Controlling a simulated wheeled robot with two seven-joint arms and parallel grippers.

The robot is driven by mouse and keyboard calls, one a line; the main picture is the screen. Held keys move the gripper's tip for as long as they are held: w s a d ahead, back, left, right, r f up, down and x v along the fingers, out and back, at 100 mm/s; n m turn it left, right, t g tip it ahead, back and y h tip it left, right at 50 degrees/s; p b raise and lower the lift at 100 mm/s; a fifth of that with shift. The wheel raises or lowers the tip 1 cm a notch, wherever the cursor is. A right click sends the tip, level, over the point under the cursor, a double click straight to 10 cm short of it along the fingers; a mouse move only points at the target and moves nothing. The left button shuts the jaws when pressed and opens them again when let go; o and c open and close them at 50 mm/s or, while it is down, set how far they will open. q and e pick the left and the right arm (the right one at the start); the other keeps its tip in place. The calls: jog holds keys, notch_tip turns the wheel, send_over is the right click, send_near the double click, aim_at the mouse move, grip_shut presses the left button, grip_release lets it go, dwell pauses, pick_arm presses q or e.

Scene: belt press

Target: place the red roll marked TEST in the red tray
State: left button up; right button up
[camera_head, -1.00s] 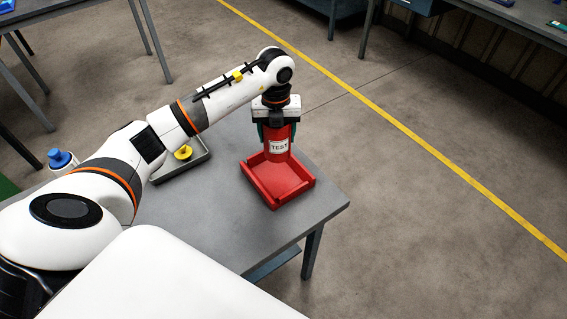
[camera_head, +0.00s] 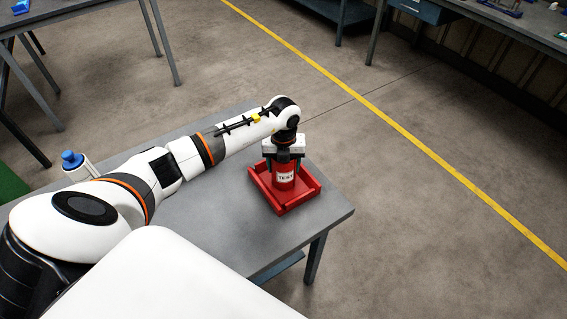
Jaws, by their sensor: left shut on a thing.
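The red roll (camera_head: 284,181) with a white TEST label stands upright within the walls of the red tray (camera_head: 282,208). My left gripper (camera_head: 284,160) points down and is shut on the upper part of the roll. The roll's foot looks down at the tray floor, but I cannot tell whether it touches. The tray sits near the right end of the grey table. My right gripper does not show.
A white bottle with a blue cap (camera_head: 74,164) stands at the table's left end, behind my left arm. The grey table (camera_head: 235,232) is bare in front of the tray. Other benches stand farther back across the floor.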

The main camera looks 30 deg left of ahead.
pick_arm(q)
jog(key=o, duration=0.9)
jog(key=shift+f, duration=0.15)
jog(key=shift+c, duration=0.2)
jog(key=o, duration=0.4)
jog(key=shift+o, duration=0.2)
jog(key=shift+r, duration=0.35)
notch_tip(320, 180, up, 12)
jog(key=b, duration=0.1)
jog(key=shift+b, duration=0.35)
jog(key=shift+f, duration=0.15)
